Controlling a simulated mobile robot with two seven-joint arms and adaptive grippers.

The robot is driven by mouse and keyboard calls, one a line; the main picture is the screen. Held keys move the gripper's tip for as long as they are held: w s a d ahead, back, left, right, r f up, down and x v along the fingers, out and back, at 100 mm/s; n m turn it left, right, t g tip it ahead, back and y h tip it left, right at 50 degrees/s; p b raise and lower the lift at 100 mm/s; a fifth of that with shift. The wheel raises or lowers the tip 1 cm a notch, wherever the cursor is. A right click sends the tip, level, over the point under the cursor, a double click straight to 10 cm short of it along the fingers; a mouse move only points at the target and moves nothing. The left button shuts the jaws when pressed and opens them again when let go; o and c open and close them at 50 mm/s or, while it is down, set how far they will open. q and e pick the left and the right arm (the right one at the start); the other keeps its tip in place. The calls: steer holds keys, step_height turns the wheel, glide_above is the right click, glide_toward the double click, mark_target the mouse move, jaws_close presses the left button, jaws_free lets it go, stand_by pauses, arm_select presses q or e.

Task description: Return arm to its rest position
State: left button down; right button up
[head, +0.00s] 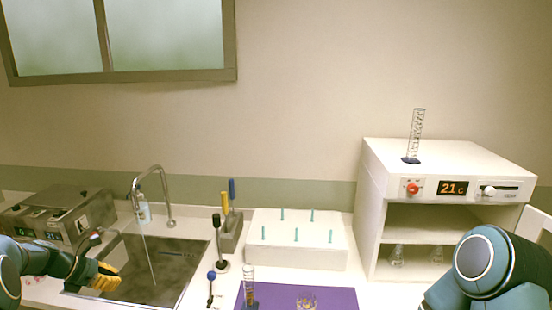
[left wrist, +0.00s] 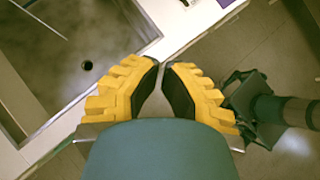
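My left gripper (head: 104,277) hangs over the front left part of the sink, with its yellow fingers pointing right. In the left wrist view the two yellow fingers (left wrist: 162,68) come together at their tips with only a thin gap. Nothing is between them. My right arm shows only as a teal and white joint at the lower right of the head view; its gripper is out of the picture.
The sink (head: 198,262) has a tall faucet (head: 163,190). A white rack with green pegs (head: 297,252), a purple mat (head: 338,298) with glassware and a white oven (head: 447,156) bearing a graduated cylinder (head: 414,136) stand to the right. A grey heater (head: 62,222) stands left.

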arm_select(q)
steer(key=s+d+f+m+g+y+b, duration=0.1)
steer(key=s+d+f+m+g+b, duration=0.3)
steer(key=d+f, duration=0.6)
steer(key=s+d+f+m+y+b, duration=0.1)
steer(key=s+d+f+m+y, duration=0.1)
steer(key=s+d+f+m, duration=0.75)
steer(key=s+d+f+m+b, duration=0.2)
steer(key=s+d+f+m, duration=0.2)
steer(key=d, duration=0.4)
steer(key=s+d+f+m+b, duration=0.2)
steer(key=s+d+f+m, duration=0.3)
steer(key=s+d+m, duration=0.2)
steer(key=shift+s+d, duration=0.35)
steer(key=shift+s, duration=0.6)
arm_select(e)
step_height(320, 180, down, 10)
steer(key=a, duration=0.1)
steer(key=shift+s, duration=0.4)
